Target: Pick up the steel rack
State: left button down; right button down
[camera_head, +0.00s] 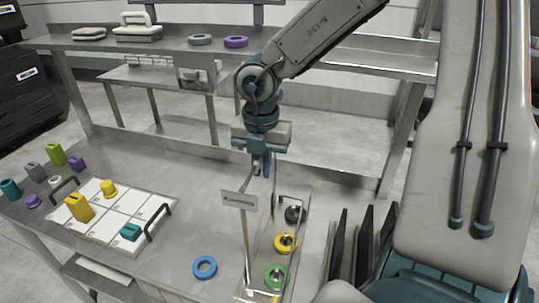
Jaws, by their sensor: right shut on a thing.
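The steel rack (248,245) stands on the front part of the steel table, right of centre. It has thin upright rods and a small label plate (238,202). A green ring (277,277), a yellow ring (285,243) and a black ring (295,214) sit in line at the rack. My right gripper (261,168) comes down from above and is shut on the upper part of the rack. The exact grip is small and partly hidden by the fingers. My left gripper is not in view.
A blue ring (204,267) lies left of the rack. A white compartment tray (118,215) with dark handles holds yellow and teal pieces. Dark upright panels (362,240) stand close on the right. A raised shelf (180,46) at the back carries a purple ring (236,42).

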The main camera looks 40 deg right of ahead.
jog(key=shift+r, duration=0.1)
jog(key=shift+r+p, duration=0.25)
jog(key=shift+p, duration=0.45)
jog(key=shift+w+r+p, duration=0.1)
jog(key=shift+r+p, duration=0.05)
jog(key=shift+p, duration=0.3)
notch_tip(320, 180, up, 4)
jog(key=shift+w+d+r+b, duration=0.1)
jog(key=shift+d+r+b, duration=0.05)
jog(key=shift+b, duration=0.65)
jog(key=r+p, duration=0.2)
jog(key=r, duration=0.1)
jog(key=shift+s+a+r+p, duration=0.1)
jog(key=shift+s+a+p, duration=0.1)
jog(key=shift+p, duration=0.2)
jog(key=shift+w+d+r+p, duration=0.2)
jog(key=shift+r+p, duration=0.6)
jog(key=shift+p, duration=0.1)
jog(key=shift+s+r, duration=0.15)
jog(key=shift+r, duration=0.1)
jog(key=shift+a, duration=0.15)
